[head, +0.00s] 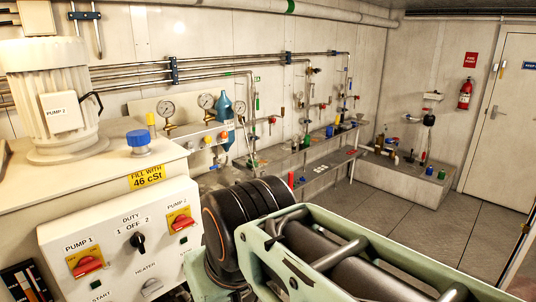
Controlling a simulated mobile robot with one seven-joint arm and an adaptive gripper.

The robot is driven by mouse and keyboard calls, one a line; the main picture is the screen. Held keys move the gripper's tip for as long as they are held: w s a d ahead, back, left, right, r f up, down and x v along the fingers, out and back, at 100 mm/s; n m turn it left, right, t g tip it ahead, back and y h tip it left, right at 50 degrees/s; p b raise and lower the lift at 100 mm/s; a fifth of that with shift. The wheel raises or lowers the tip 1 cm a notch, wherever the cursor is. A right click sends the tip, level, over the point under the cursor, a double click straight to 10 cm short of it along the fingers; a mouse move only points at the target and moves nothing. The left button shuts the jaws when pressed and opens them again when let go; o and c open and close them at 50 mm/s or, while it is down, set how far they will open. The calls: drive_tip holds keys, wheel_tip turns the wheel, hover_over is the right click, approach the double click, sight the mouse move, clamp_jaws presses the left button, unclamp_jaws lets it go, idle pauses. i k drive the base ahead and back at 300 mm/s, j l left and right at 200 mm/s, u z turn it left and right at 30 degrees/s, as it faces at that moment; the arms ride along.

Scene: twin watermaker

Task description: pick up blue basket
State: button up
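I see no blue basket that I can make out in the head view. Small blue items do show: a blue bottle (225,108) by the gauges, a blue cap (138,138) on the near cabinet, a blue item (329,131) on the wall bench and another (441,174) on the low ledge at the back. They are too small or plainly not baskets. My gripper is not in view. The bottom middle and right of the view are blocked by large close parts, which hide the floor behind them.
A white control cabinet (120,240) with switches and a pump motor (55,100) stands close at left. A piped bench (300,155) runs along the wall. Grey floor (400,215) is open toward the door (503,120). A red extinguisher (465,93) hangs beside it.

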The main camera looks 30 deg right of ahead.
sight(430, 170)
drive_tip(key=z, duration=2.3)
